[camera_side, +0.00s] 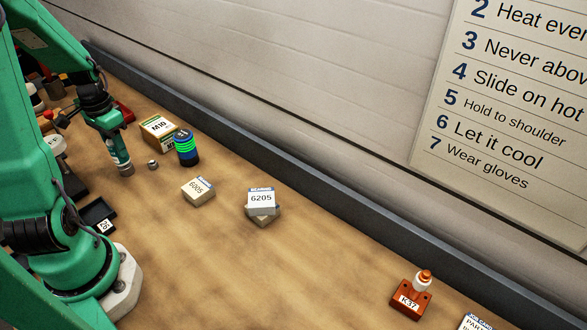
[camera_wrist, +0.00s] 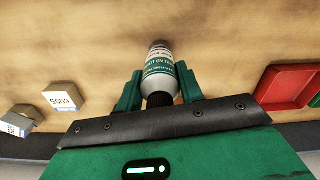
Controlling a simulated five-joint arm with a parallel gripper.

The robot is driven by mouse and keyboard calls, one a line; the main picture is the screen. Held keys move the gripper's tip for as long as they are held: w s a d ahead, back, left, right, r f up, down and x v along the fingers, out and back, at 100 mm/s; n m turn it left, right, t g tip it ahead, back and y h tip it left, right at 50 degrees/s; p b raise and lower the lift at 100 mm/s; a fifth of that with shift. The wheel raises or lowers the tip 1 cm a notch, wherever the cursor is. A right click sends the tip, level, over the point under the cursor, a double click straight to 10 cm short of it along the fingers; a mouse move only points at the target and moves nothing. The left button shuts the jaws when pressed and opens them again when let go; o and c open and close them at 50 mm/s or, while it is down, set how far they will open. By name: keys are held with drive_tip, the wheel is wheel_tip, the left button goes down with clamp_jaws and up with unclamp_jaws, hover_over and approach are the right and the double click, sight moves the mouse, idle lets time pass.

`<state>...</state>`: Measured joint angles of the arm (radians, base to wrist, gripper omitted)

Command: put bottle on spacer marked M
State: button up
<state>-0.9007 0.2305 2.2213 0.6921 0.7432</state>
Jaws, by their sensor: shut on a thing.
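My gripper (camera_wrist: 160,90) is shut on the bottle (camera_wrist: 158,68), a white and green printed bottle with a black cap, held between two green fingers. The cap end is towards the wrist camera and the grey end points away. In the side view my gripper (camera_side: 108,130) holds the bottle (camera_side: 118,153) slightly tilted, grey end down, close to the tabletop. I cannot tell whether it touches the table. I cannot make out a spacer marked M in either view; my arm hides part of the left side.
A box marked M10 (camera_side: 157,130), a black and green cylinder (camera_side: 186,148) and a small metal part (camera_side: 153,164) stand right of the bottle. Boxes marked 6005 (camera_side: 197,191) and 6205 (camera_side: 261,200) lie further right. A red tray (camera_wrist: 288,88) is nearby. The middle foreground is clear.

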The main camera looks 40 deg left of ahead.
drive_tip(key=shift+f, duration=0.45)
drive_tip(key=shift+f, duration=0.1)
drive_tip(key=o, duration=1)
wheel_tip(320, 180, up, 12)
drive_tip(key=shift+r, duration=0.15)
drive_tip(key=shift+d, duration=0.1)
idle(0.5)
